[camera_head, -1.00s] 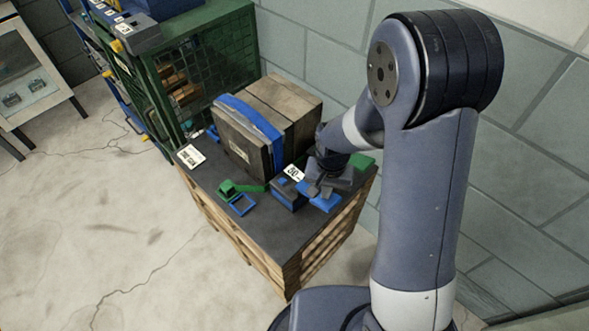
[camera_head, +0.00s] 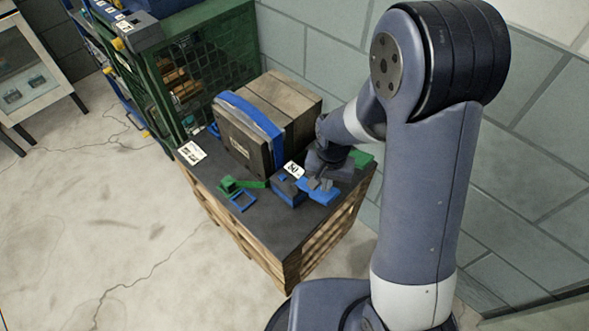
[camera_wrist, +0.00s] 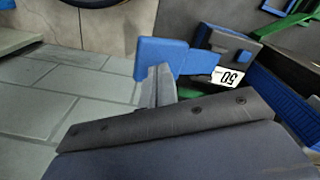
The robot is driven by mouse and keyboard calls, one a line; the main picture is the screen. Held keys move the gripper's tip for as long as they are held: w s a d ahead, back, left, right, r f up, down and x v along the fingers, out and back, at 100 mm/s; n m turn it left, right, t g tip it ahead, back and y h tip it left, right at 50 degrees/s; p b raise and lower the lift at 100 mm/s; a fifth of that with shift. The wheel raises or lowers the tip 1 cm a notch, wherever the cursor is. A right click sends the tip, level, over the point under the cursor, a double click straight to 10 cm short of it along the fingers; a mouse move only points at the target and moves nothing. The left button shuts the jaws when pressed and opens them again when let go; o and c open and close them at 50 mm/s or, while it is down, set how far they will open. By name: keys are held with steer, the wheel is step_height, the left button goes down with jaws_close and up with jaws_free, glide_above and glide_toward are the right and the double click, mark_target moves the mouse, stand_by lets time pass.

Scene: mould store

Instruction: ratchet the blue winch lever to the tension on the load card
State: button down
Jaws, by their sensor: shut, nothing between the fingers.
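The blue winch lever (camera_head: 320,190) sticks out to the right of a dark and blue winch body (camera_head: 288,192) near the front right of the crate top. My gripper (camera_head: 319,184) is shut and empty, with its fingertips right at the lever. In the wrist view the closed fingertips (camera_wrist: 158,74) overlap the lower edge of the blue lever (camera_wrist: 162,52); I cannot tell whether they touch. A white number tag (camera_wrist: 228,77) sits on the winch; its digits are hard to read surely. A white card (camera_head: 191,152) lies at the left corner, its print too small to read.
A wooden mould (camera_head: 292,100) with a blue strap (camera_head: 250,112) stands behind the winch. A green buckle (camera_head: 228,185) and blue square frame (camera_head: 243,201) lie to the left. A green mesh cage (camera_head: 215,75) and a block wall (camera_head: 335,50) bound the back. Floor at left is clear.

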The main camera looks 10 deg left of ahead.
mark_target(325, 194)
steer(key=shift+f+b, duration=2.45)
steer(key=shift+f, duration=0.6)
steer(key=shift+r+p, duration=2.45)
steer(key=shift+r, duration=0.7)
steer(key=shift+f+b, duration=2.45)
steer(key=shift+f, duration=0.5)
steer(key=shift+r+p, duration=2.3)
steer(key=shift+r, duration=0.65)
